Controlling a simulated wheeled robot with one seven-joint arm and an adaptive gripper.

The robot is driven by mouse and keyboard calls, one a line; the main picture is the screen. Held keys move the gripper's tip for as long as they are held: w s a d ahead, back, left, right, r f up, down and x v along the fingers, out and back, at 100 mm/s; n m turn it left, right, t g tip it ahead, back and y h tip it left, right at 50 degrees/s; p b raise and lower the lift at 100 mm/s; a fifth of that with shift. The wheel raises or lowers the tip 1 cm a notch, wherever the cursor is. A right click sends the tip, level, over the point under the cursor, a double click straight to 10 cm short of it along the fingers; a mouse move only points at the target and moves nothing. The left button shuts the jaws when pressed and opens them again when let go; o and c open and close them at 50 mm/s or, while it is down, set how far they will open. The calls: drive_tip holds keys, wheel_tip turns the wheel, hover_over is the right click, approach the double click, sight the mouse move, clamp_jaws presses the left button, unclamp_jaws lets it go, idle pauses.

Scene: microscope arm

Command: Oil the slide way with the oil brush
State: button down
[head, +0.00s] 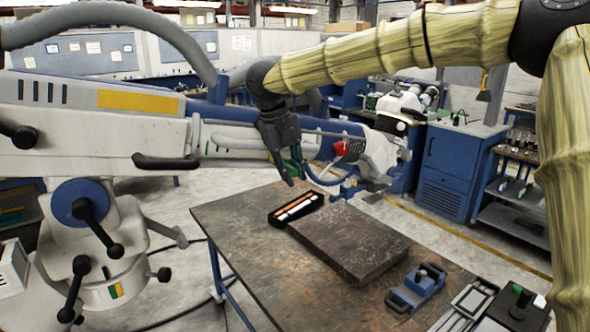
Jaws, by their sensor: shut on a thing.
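My gripper (290,172) is dark and points down in front of the large white and blue microscope arm (100,127). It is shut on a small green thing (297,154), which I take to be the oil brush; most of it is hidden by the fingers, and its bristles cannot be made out. A thin grey rail (335,134) runs along the microscope arm behind my gripper; I cannot tell for sure whether it is the slide way. I also cannot tell whether the brush touches the arm.
The worktable (238,226) below holds a black tray (276,219) with white and orange items, a dark flat plate (348,240), and a blue handled block (420,286). Black knobs (82,208) stick out at left. A blue cabinet (452,165) stands behind at right.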

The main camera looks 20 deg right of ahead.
drive_tip(key=s+a+r+p, duration=0.1)
drive_tip(key=s+a+p, duration=0.1)
drive_tip(key=a, duration=0.3)
drive_tip(key=shift+a+r, duration=0.3)
drive_tip(key=shift+a, duration=0.1)
idle(0.3)
drive_tip(key=shift+s+a+p, duration=0.1)
drive_tip(key=shift+s+p, duration=0.05)
drive_tip(key=shift+p, duration=0.15)
drive_tip(key=shift+s+a+r+p, duration=0.25)
drive_tip(key=shift+a+p, duration=0.1)
drive_tip(key=shift+a, duration=0.35)
drive_tip(key=shift+s+a+r+p, duration=0.2)
drive_tip(key=shift+a+p, duration=0.15)
drive_tip(key=shift+a, duration=0.3)
drive_tip(key=shift+w+d, duration=0.1)
drive_tip(key=shift+d, duration=0.05)
drive_tip(key=w+d+f+p, duration=0.2)
drive_tip(key=w+d+f, duration=0.1)
drive_tip(key=d, duration=0.8)
drive_tip(key=shift+w+d+p, duration=0.3)
drive_tip(key=shift+w+d, duration=0.05)
drive_tip(key=shift+w, duration=0.3)
drive_tip(key=shift+f, duration=0.1)
drive_tip(key=s+f+b, duration=0.1)
drive_tip(key=s+f, duration=0.2)
drive_tip(key=s, duration=0.2)
drive_tip(key=shift+d+f, duration=0.25)
drive_tip(key=shift+d, duration=0.15)
